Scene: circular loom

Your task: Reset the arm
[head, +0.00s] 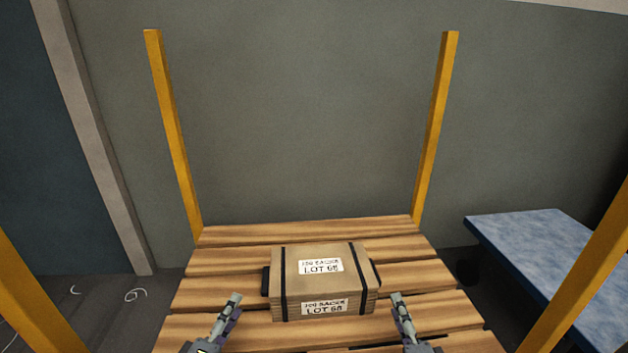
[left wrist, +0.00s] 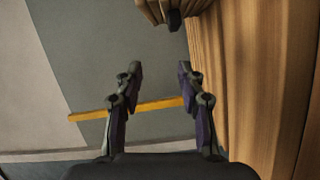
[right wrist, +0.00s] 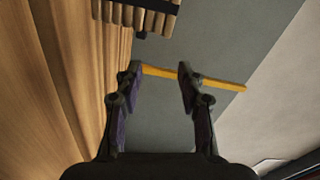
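My left gripper (head: 236,299) is at the lower left of the box in the head view. In the left wrist view its fingers (left wrist: 160,72) are apart with nothing between them. My right gripper (head: 398,298) is at the lower right of the box. In the right wrist view its fingers (right wrist: 160,72) are apart and empty. Both grippers stand clear of the box in the head view.
A wooden box (head: 345,288) with dark straps and "LOT 68" labels sits on a slatted wooden platform (head: 225,240). Yellow posts (head: 172,130) (head: 436,130) rise at its corners. A blue-topped table (head: 545,255) stands at the right. A grey wall is behind.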

